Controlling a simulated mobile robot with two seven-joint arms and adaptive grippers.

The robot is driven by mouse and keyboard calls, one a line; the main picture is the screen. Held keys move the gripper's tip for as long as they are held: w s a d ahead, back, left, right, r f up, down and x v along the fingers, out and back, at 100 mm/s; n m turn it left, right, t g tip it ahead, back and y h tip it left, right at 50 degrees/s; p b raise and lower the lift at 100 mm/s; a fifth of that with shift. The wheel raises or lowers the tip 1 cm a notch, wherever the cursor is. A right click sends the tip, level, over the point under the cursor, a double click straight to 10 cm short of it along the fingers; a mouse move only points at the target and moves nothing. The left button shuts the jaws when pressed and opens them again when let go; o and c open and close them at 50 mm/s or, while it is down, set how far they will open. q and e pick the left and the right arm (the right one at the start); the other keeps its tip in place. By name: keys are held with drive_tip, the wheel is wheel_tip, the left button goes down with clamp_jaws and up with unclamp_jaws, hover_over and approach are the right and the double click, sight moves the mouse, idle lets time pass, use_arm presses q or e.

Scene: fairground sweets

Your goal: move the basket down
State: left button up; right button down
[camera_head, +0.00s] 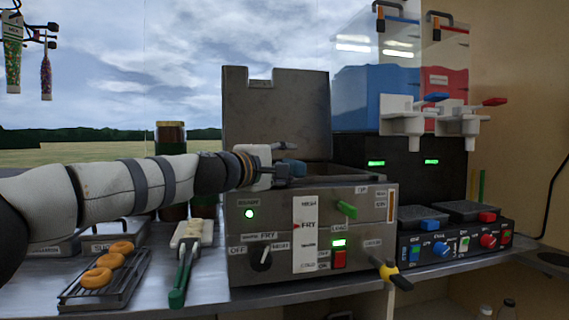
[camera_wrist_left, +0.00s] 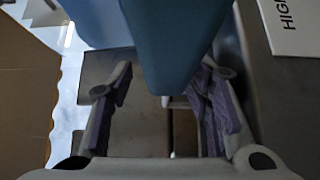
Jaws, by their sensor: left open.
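The fryer (camera_head: 310,235) stands in the middle of the counter, its grey lid (camera_head: 275,115) raised behind. My left gripper (camera_head: 288,160) reaches in from the left over the top of the fryer and is open. A blue piece (camera_head: 297,168), apparently the basket's handle, is at its fingers. In the left wrist view, this blue piece (camera_wrist_left: 170,45) looms large, in line with the gap between the open fingers (camera_wrist_left: 165,105). I cannot tell whether they touch it. The basket itself is hidden from the head view by the fryer's front and my gripper. My right gripper is not in view.
A rack (camera_head: 105,278) of several doughnuts and green-handled tongs (camera_head: 182,265) lie left of the fryer. A yellow-and-black handle (camera_head: 390,273) sticks out at its lower right. A drinks machine (camera_head: 415,150) and a switch panel (camera_head: 455,240) stand to the right.

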use_arm(q)
drive_tip(key=v, duration=1.2)
